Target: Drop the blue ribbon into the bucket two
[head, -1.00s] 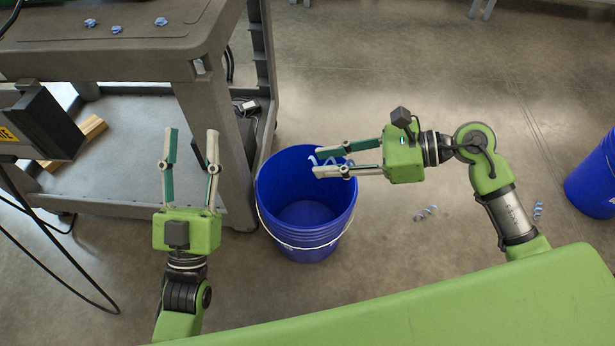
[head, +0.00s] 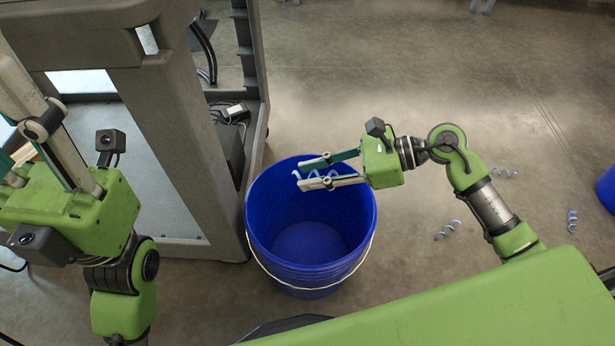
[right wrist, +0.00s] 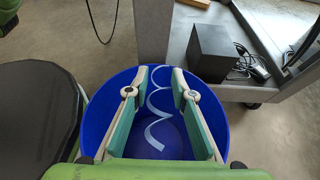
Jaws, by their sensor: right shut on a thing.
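A blue bucket (head: 300,278) with a white handle stands upright on the floor beside the cart; no number shows on it. My right gripper (head: 305,177) is above the bucket's mouth, its fingers closed on a curly light-blue ribbon (head: 297,175). In the right wrist view the ribbon (right wrist: 157,103) shows between the fingers, with the bucket (right wrist: 94,115) behind it. My left gripper (head: 22,152) is at the left edge, its fingers apart and partly cut off; I see nothing held in it.
The grey cart (head: 175,120) stands left of the bucket, with a dark box and cables on its lower shelf. Curly ribbons (head: 447,230) lie on the floor to the right. A second blue bucket (head: 607,187) is cut off at the right edge. Open floor lies behind.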

